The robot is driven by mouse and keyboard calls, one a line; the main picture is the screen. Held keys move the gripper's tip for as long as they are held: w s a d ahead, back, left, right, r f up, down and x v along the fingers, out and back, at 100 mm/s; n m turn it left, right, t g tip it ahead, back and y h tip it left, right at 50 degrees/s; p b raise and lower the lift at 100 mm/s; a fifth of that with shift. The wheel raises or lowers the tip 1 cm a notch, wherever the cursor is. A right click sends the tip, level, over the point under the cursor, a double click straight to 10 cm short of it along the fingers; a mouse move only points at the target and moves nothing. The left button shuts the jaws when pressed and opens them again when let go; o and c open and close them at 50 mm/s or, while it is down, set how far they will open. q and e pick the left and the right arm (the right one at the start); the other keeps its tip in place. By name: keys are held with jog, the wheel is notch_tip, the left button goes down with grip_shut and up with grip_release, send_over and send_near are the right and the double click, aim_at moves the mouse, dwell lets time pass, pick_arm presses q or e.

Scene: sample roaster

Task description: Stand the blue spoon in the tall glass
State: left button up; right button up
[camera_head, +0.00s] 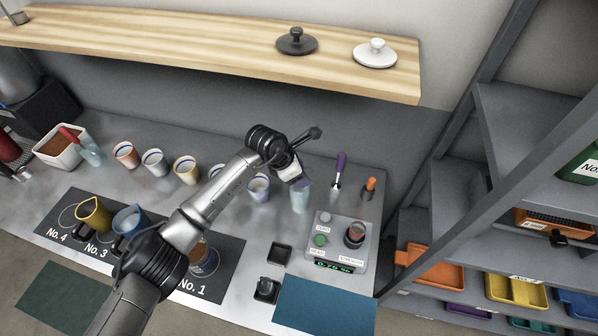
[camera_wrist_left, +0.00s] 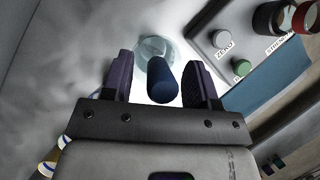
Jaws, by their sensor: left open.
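The tall glass (camera_head: 300,200) is a pale blue see-through cup near the back of the counter, left of the button panel. In the left wrist view the glass (camera_wrist_left: 150,48) is seen from above, just beyond my fingertips. The blue spoon's dark blue handle (camera_wrist_left: 162,84) is between my fingers and points toward the wrist camera. Its lower end overlaps the glass; its bowl is not clear. My left gripper (camera_wrist_left: 160,62) is open, one finger on each side of the handle with gaps showing. In the head view this gripper (camera_head: 295,176) is just above the glass. My right gripper is out of view.
A purple-handled tool (camera_head: 340,168) and an orange-handled one (camera_head: 370,184) stand right of the glass. The button panel (camera_head: 337,240) is close in front. Several cups, including one (camera_head: 258,187), line the back. A wooden shelf (camera_head: 200,45) hangs above.

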pick_arm(q)
jog(key=shift+r, duration=0.1)
jog(key=v, duration=1.3)
jog(key=shift+a+r+p, duration=0.25)
jog(key=shift+p, duration=0.15)
